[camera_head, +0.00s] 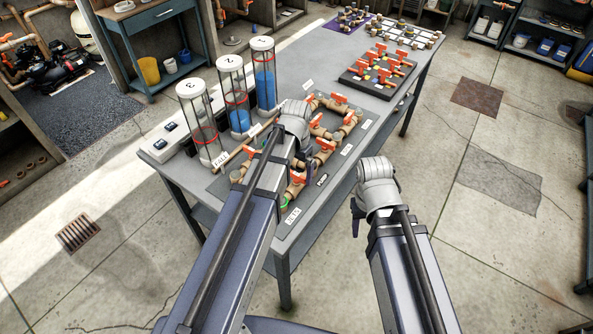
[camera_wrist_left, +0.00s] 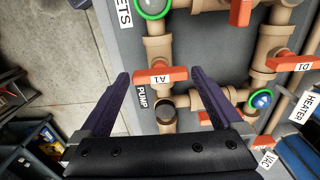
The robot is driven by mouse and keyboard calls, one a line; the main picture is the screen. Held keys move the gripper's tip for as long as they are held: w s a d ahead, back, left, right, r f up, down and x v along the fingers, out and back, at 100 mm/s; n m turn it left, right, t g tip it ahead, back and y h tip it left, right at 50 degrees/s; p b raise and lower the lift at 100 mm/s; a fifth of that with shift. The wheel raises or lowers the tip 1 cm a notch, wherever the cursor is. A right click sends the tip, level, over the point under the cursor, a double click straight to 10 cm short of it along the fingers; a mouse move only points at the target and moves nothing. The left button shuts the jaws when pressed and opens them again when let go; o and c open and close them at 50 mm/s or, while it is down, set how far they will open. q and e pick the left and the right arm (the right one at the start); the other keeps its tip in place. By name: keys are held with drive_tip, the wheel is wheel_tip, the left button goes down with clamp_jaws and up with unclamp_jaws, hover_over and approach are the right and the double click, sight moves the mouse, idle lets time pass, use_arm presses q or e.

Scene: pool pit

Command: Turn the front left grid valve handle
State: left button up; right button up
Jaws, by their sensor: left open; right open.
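My left gripper (camera_wrist_left: 160,84) is open, with one finger past each end of the bar; I cannot tell how close the fingers are in depth. An orange handle (camera_head: 297,177) shows at the panel's near side, beside my left arm. My right gripper (camera_head: 357,217) is open and empty, off the table's right edge.
Another orange handle, D1 (camera_wrist_left: 294,63), is to the right in the wrist view. Three clear cylinders (camera_head: 231,95) stand left of the panel. A black board of orange handles (camera_head: 380,70) lies farther back on the grey table (camera_head: 300,62). The floor on the right is clear.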

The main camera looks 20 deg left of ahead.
sight(296, 174)
use_arm(q)
drive_tip(key=shift+r+p, duration=3.5)
drive_tip(key=shift+r, duration=0.2)
